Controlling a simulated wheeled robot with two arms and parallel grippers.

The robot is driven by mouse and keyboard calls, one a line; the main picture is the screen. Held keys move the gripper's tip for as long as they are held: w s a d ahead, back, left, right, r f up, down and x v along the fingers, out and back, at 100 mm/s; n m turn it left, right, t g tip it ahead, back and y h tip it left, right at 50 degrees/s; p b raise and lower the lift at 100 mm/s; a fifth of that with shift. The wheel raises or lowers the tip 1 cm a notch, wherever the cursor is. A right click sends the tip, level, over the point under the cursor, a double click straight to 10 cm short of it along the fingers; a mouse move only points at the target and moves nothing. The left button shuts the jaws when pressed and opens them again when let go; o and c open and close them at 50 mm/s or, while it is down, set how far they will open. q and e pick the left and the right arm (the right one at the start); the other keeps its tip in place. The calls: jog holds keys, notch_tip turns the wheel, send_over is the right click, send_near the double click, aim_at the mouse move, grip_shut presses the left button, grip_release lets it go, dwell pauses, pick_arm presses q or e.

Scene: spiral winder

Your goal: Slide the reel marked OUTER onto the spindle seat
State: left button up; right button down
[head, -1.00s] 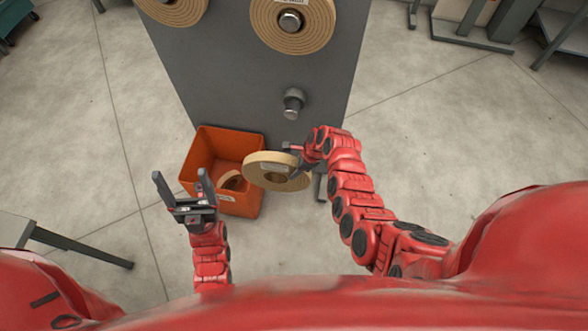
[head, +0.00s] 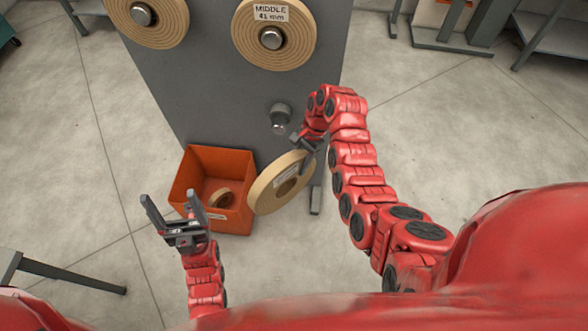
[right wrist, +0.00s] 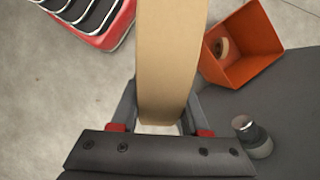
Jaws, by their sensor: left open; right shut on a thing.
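The tan reel (head: 264,197) is held tilted, its flat face partly toward me, with a white label too small to read. My right gripper (head: 309,150) is shut on the reel's rim at its upper right. In the right wrist view the reel's edge (right wrist: 168,55) stands between the two fingers. The bare spindle seat (head: 279,117) sticks out of the grey panel, above the reel and apart from it; it also shows in the right wrist view (right wrist: 252,137). My left gripper (head: 174,210) is open and empty, in front of the orange bin.
The orange bin (head: 184,185) stands below the panel (head: 215,95), left of the held reel, with a smaller reel (head: 220,197) inside. A mounted reel labelled MIDDLE (head: 247,40) is above the spindle seat. Another mounted reel (head: 165,32) is upper left.

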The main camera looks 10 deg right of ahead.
jog(key=shift+d+r+n, duration=0.2)
jog(key=shift+r+n, duration=0.3)
jog(key=shift+r, duration=0.15)
jog(key=d+r+n+g+h, duration=0.1)
jog(key=d+r+n+h, duration=0.1)
jog(key=r+n, duration=0.3)
jog(key=d+r+n+g+h, duration=0.1)
jog(key=d+r+n+h, duration=0.1)
jog(key=r+n, duration=0.4)
notch_tip(320, 180, up, 5)
jog(key=shift+s+d+f, duration=0.15)
jog(key=shift+s+d, duration=0.25)
jog(key=shift+d, duration=0.45)
